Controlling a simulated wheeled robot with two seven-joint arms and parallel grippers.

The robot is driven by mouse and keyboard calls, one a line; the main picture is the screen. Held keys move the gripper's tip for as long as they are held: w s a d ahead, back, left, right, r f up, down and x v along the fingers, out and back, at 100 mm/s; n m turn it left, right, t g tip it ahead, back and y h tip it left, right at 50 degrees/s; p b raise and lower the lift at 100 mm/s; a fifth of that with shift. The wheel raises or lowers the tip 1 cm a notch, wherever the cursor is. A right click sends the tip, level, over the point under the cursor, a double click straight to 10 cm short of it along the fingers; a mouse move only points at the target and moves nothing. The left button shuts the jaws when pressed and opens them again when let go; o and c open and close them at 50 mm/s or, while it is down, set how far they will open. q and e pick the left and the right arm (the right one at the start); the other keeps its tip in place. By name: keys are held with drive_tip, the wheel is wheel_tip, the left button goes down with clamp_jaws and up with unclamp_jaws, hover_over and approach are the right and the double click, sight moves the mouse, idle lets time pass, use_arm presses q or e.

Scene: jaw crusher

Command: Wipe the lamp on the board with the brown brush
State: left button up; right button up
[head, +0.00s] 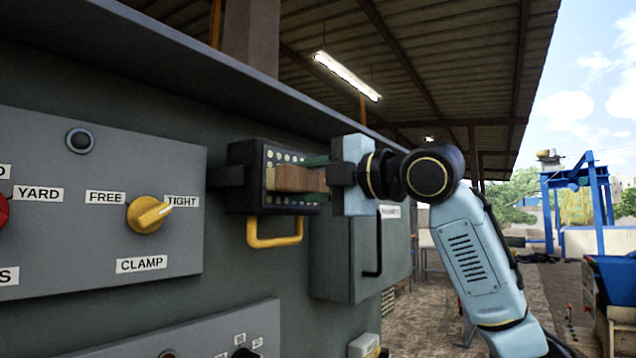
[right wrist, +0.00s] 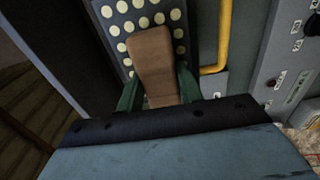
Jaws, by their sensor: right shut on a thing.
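The brown brush (head: 295,179) is a plain brown block in the middle of the head view. My right gripper (head: 318,178) is shut on it with green fingers. In the right wrist view the brush (right wrist: 155,60) stands up between the two fingers, in front of a dotted face. I cannot tell whether it touches that face. A dark round lamp (head: 80,141) in a metal ring sits on the grey board (head: 60,240) at the left, well apart from the brush. The brush's wiping side cannot be made out. My left gripper is not in view.
A black holder (head: 240,160) with a cream-dotted face sticks out from the wall behind the brush. A yellow handle (head: 274,242) hangs below it. A yellow CLAMP knob (head: 149,214) juts from the board, between lamp and holder. A grey cabinet (head: 340,270) stands below the gripper.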

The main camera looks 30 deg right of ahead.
drive_tip(key=shift+a, duration=0.25)
drive_tip(key=shift+r, duration=0.55)
drive_tip(key=w+d, duration=0.3)
drive_tip(key=d, duration=0.4)
drive_tip(key=shift+s, duration=0.15)
drive_tip(key=shift+s+a, duration=0.45)
drive_tip(key=shift+a, duration=0.7)
drive_tip(key=shift+s+a, duration=0.5)
drive_tip(key=shift+a, duration=0.7)
drive_tip(key=shift+s+a, duration=0.45)
drive_tip(key=shift+a, duration=0.7)
